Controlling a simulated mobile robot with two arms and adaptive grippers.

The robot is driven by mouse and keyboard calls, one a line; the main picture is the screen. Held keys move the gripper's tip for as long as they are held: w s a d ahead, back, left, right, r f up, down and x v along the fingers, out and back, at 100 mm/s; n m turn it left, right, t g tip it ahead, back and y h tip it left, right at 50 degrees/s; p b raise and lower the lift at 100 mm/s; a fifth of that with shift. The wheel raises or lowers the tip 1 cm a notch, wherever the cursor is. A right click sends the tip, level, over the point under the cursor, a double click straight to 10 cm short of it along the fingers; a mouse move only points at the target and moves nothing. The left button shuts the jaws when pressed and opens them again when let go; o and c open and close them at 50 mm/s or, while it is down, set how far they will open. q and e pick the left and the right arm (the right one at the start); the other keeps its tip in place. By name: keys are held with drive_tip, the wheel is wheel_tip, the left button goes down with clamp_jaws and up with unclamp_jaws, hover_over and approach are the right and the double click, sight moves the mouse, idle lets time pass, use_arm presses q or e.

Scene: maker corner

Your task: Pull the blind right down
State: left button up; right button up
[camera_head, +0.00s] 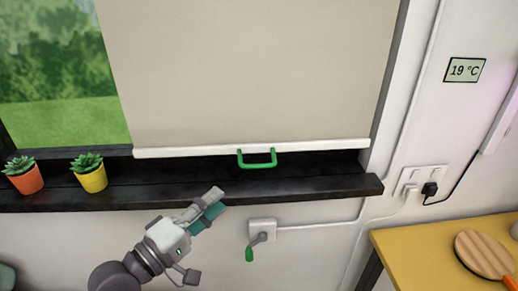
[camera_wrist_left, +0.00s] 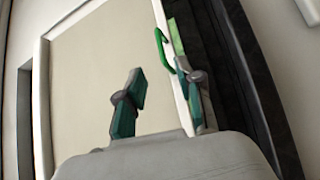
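The beige blind (camera_head: 250,70) covers most of the window, and its white bottom bar (camera_head: 190,151) hangs low near the dark sill. In the left wrist view a narrow strip of green shows between the bar (camera_wrist_left: 166,22) and the dark frame. A green handle (camera_head: 257,163) hangs from the bar; it also shows in the left wrist view (camera_wrist_left: 160,48). My left gripper (camera_head: 216,202) is in front of the sill's edge, below and left of the handle. Its two fingers (camera_wrist_left: 158,98) are apart with nothing between them. My right gripper is not in view.
On the sill (camera_head: 320,180) stand an orange pot (camera_head: 26,180) and a yellow pot (camera_head: 93,180) with plants. A wall crank (camera_head: 262,232) with a green knob is right of my gripper. A yellow table (camera_head: 410,255) with a wooden board (camera_head: 484,255) is at right.

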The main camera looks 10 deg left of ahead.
sight(259, 167)
use_arm(q)
drive_tip(key=p+x, duration=0.4)
drive_tip(key=x, duration=0.8)
drive_tip(key=shift+w+d+r, duration=0.15)
drive_tip(key=shift+w+d, duration=0.4)
drive_tip(key=shift+w, duration=0.1)
clamp_jaws()
